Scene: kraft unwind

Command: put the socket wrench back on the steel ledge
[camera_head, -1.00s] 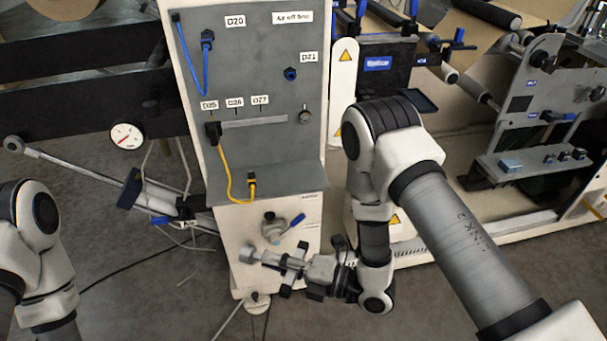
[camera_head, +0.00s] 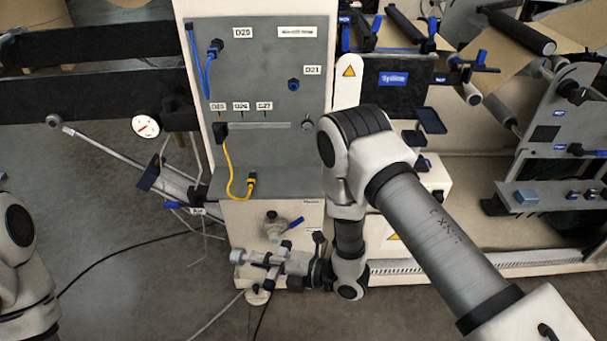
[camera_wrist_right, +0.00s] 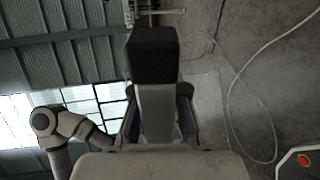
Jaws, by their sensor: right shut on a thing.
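My right gripper (camera_head: 273,262) is in front of the lower white cabinet, below the grey panel. It is shut on the socket wrench (camera_head: 238,257), whose silvery rounded end sticks out to the left of the fingers. In the right wrist view a grey bar with a black block end (camera_wrist_right: 153,55), apparently the wrench, stands between the fingers (camera_wrist_right: 157,112). A grey ledge (camera_head: 290,183) juts out at the foot of the panel, above the gripper in the picture. Only part of my left arm shows at the left edge; its gripper is out of view.
A yellow cable (camera_head: 229,170) ends in a plug on the ledge's left part. A blue-handled valve (camera_head: 284,222) is on the cabinet just above the gripper. Another grey shelf (camera_head: 555,195) with small blue-topped blocks is on the right machine. Cables lie on the floor.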

